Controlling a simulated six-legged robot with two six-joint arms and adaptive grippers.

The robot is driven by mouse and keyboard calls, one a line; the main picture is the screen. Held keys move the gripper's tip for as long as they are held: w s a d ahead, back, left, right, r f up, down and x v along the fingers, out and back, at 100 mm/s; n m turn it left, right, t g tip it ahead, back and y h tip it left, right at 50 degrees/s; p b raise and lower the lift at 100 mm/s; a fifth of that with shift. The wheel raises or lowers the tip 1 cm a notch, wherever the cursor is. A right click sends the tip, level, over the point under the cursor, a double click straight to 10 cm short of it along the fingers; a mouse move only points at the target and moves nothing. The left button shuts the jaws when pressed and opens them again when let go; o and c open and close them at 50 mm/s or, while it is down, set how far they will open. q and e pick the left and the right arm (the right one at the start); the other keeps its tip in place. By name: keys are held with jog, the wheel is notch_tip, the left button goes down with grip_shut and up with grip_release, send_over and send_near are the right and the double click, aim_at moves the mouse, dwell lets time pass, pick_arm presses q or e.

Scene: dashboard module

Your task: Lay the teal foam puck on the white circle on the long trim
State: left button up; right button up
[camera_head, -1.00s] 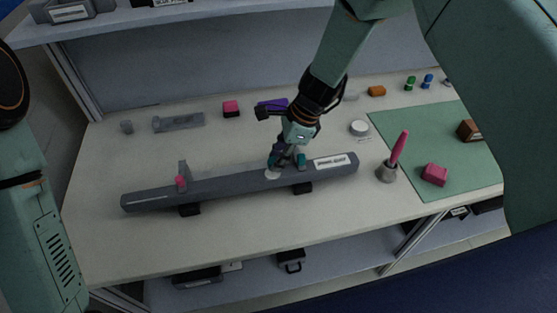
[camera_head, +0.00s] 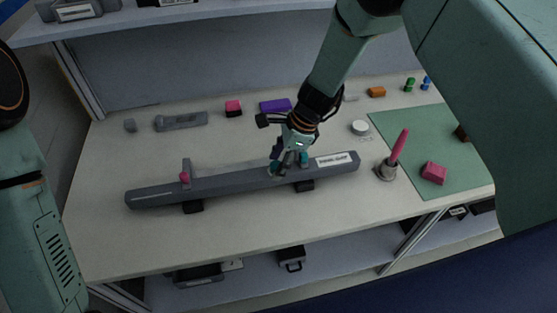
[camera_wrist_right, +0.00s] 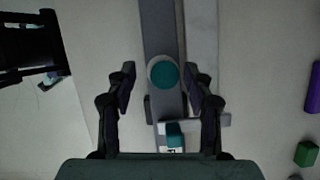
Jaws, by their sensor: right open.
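The teal foam puck (camera_wrist_right: 165,75) lies flat over the white circle (camera_wrist_right: 151,69) on the long trim (camera_wrist_right: 158,22) in the right wrist view. A pale rim of the circle shows mainly on the puck's left side. My right gripper (camera_wrist_right: 162,85) is open, with one finger on each side of the puck and a gap to both. In the head view, my right gripper (camera_head: 285,165) is low over the long trim (camera_head: 235,181), right of its middle, and partly hides the puck. My left gripper is out of view.
A grey cup with a pink stick (camera_head: 387,170) stands to the right. A purple block (camera_head: 275,105) lies behind. The front of the table is clear.

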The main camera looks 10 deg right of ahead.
jog(key=shift+w+d+r, duration=0.25)
jog(key=shift+d, duration=0.1)
jog(key=v, duration=1.1)
jog(key=shift+r, duration=0.25)
jog(key=shift+s, duration=0.2)
